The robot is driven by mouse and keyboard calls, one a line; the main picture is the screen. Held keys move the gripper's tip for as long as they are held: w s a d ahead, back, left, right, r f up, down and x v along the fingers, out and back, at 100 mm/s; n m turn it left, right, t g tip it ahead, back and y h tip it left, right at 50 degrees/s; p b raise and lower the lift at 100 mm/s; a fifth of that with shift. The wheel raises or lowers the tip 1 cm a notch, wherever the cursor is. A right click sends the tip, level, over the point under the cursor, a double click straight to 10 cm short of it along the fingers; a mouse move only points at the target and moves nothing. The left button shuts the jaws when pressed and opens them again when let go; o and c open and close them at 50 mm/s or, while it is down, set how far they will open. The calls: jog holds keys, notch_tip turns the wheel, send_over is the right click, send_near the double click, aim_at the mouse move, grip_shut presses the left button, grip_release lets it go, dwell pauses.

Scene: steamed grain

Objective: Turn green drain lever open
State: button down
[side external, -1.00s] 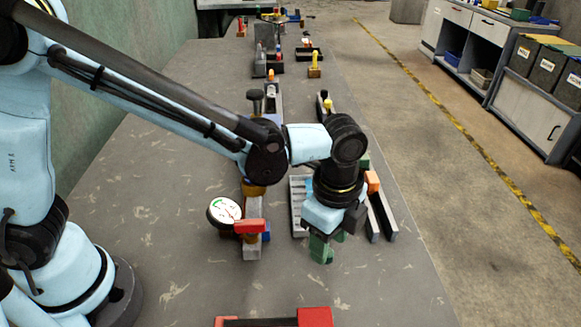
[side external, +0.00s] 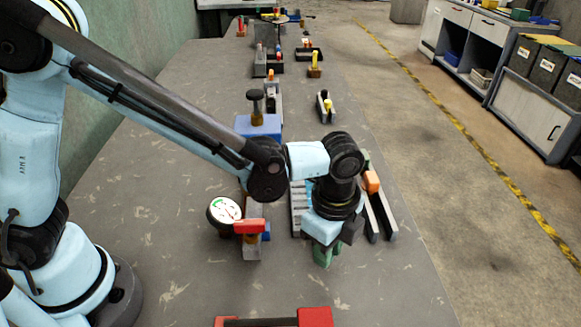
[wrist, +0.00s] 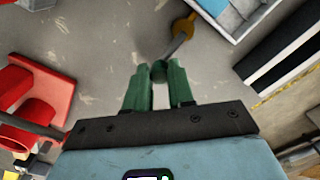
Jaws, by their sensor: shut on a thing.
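The drain lever shows in the wrist view as a grey rod (wrist: 178,44) running from a brass-coloured hub (wrist: 184,27) to a dark green knob (wrist: 158,72). My gripper (wrist: 159,73) has green fingers, and its tips are closed around the knob end of the lever. In the side view my gripper (side external: 324,256) points down low over the table, in front of the ribbed grey tray (side external: 298,212). The lever is hidden there behind my wrist and fingers.
A round white gauge (side external: 224,210) and a red handle (side external: 250,226) stand left of my gripper. Dark rails with an orange block (side external: 371,181) stand to its right. A red part (side external: 315,317) lies at the near edge. Bare table (side external: 180,245) spreads left.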

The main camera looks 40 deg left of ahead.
jog(key=shift+d, duration=0.1)
jog(key=n, duration=0.2)
jog(key=w+n, duration=0.1)
jog(key=shift+w+d+n, duration=0.1)
jog(key=shift+d+n, duration=0.3)
jog(key=n, duration=0.1)
jog(key=w+n, duration=0.1)
jog(key=n, duration=0.1)
jog(key=shift+w+d+n, duration=0.2)
jog(key=shift+w+n, duration=0.05)
jog(key=shift+n, duration=0.05)
jog(key=w+n, duration=0.1)
jog(key=n, duration=0.2)
jog(key=shift+w, duration=0.2)
jog(key=shift+w+a+n, duration=0.1)
jog(key=shift+w+n, duration=0.2)
jog(key=shift+n, duration=0.6)
jog(key=shift+w+a+n, duration=0.1)
jog(key=shift+w+n, duration=0.2)
jog(key=shift+n, duration=0.6)
jog(key=c, duration=1)
grip_release()
jog(key=shift+o, duration=0.2)
jog(key=shift+r, duration=0.15)
